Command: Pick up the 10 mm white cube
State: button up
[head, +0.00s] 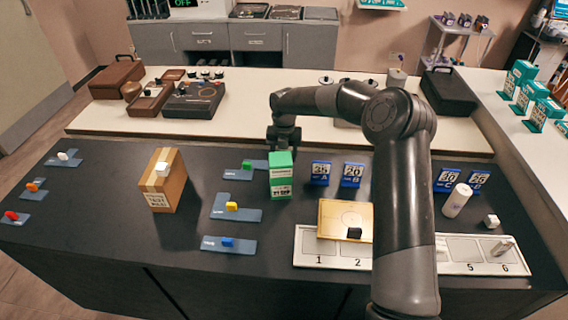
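Several small white blocks are in the head view, and their sizes cannot be read. One white cube (491,221) sits alone on the dark counter at the right, beyond the numbered strip. Another white cube (163,169) is on the cardboard box (168,189) at the left. A white block (67,155) rests on a blue-grey plate at the far left. My gripper (284,148) points down around the top of the green box (281,183), far from all of these. Its fingers are small and dark; whether they are open cannot be told.
A numbered white strip (313,246) lies along the front right, partly hidden by my arm. A wooden tray (334,219) with a black block overlaps it. A white bottle (457,200) is close to the right cube. Blue numbered cards (320,173) stand behind.

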notch_tip(320, 180, down, 3)
jog(key=shift+r, duration=0.2)
jog(key=shift+c, duration=0.3)
jog(key=c, duration=1)
jog(key=shift+r, duration=0.15)
